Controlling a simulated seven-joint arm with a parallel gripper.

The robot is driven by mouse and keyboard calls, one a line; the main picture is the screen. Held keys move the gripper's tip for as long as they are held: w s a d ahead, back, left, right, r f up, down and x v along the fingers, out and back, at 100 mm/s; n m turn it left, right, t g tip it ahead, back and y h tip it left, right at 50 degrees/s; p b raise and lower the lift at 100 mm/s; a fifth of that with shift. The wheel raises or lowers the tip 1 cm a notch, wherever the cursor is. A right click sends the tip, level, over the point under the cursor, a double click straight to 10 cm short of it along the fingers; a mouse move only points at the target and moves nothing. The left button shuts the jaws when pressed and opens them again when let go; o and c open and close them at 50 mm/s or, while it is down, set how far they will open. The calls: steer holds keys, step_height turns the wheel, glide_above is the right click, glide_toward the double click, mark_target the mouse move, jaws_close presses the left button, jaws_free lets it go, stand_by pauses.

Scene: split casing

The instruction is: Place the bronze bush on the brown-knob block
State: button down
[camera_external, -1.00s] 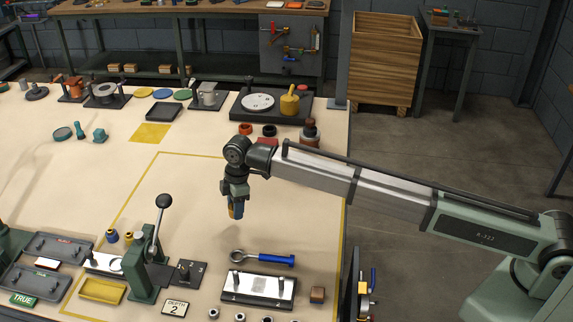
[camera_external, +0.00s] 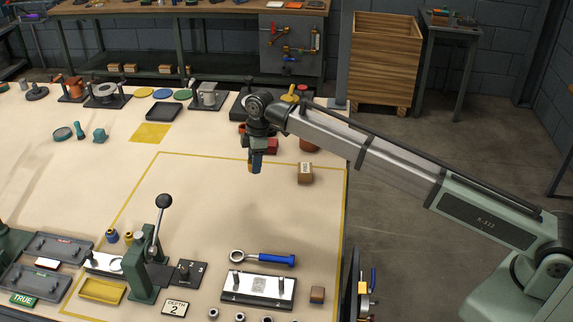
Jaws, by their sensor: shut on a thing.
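My gripper (camera_external: 254,169) is above the pale table, inside the yellow outline and left of a tan labelled block. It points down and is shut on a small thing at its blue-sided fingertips. Only a bronze-gold sliver of it shows; I take it to be the bronze bush (camera_external: 250,167), mostly hidden by the fingers. I cannot tell for sure which thing is the brown-knob block. A small brown-topped block (camera_external: 317,294) stands at the front right. The tan block (camera_external: 305,173) with a white label stands near the table's right edge.
A lever press (camera_external: 144,255) stands at the front left, near a yellow tray (camera_external: 102,291). A blue-handled ring tool (camera_external: 263,258) lies behind a plate with posts (camera_external: 235,297). Behind my arm are red and brown parts, partly hidden. The middle of the table is clear.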

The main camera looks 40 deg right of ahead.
steer(key=w+d+r+m, duration=0.2)
steer(key=w+d+r, duration=0.2)
steer(key=d, duration=0.7)
steer(key=w+d+r+m, duration=0.2)
steer(key=w+d+r, duration=0.15)
steer(key=d, duration=0.65)
steer(key=w+d+r+m, duration=0.1)
steer(key=w+d+r, duration=0.3)
steer(key=d, duration=0.7)
steer(key=shift+m+t+h, duration=0.3)
steer(key=shift+m, duration=0.6)
steer(key=shift+w+d+f, duration=0.1)
steer(key=shift+f, duration=2.65)
steer(key=shift+w+f, duration=0.1)
steer(key=shift+f, duration=2.6)
steer(key=shift+f, duration=0.15)
steer(key=c, duration=0.6)
jaws_free()
steer(key=shift+o, duration=0.2)
step_height(320, 180, up, 12)
steer(key=s, duration=0.1)
steer(key=shift+d, duration=0.4)
